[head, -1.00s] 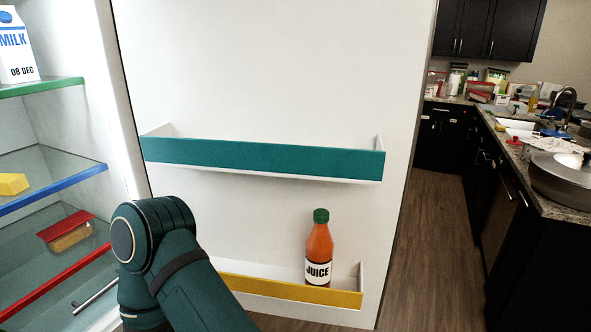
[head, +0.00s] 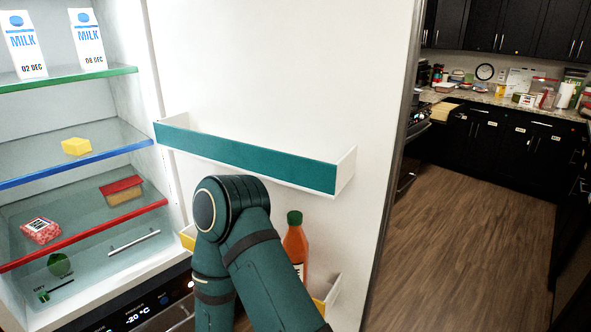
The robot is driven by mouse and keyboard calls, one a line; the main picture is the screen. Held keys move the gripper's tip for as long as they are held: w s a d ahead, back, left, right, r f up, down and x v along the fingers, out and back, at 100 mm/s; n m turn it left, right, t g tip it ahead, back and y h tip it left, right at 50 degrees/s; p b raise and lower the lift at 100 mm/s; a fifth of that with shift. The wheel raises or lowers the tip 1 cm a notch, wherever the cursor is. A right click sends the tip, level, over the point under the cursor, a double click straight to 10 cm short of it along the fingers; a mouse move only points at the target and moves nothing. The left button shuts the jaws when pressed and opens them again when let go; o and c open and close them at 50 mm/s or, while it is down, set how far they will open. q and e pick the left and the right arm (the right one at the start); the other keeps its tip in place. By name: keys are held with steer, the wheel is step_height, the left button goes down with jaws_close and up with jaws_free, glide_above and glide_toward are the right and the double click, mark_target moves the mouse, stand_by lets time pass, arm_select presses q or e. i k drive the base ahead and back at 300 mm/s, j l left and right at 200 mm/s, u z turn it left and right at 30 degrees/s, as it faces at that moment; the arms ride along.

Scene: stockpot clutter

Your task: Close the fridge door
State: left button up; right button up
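The fridge door (head: 290,75) stands open, with its inner side facing me. It has a teal-fronted shelf (head: 250,157) and a lower yellow-fronted shelf (head: 188,238). A juice bottle (head: 295,245) stands upright in the lower shelf, partly hidden by my green arm. The fridge interior (head: 70,120) is open on the left. My arm is bent in front of the door's lower part, and I cannot tell whether it touches the door. Neither gripper is in view.
Glass shelves hold milk cartons (head: 88,40), a yellow block (head: 76,146), a red-lidded container (head: 121,190) and packed meat (head: 41,230). Dark kitchen cabinets (head: 500,140) and a cluttered counter stand at the back right. The wooden floor (head: 460,240) right of the door is clear.

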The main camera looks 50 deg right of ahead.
mark_target(312, 100)
steer(key=k+l+u, duration=0.1)
steer(key=k+l, duration=0.4)
steer(key=k, duration=0.2)
steer(key=k+l+u, duration=0.1)
steer(key=l, duration=0.3)
steer(key=k+l+u, duration=0.15)
steer(key=l, duration=0.7)
steer(key=k+l+u, duration=0.15)
steer(key=l, duration=0.75)
steer(key=k+l+u, duration=0.1)
steer(key=l, duration=0.35)
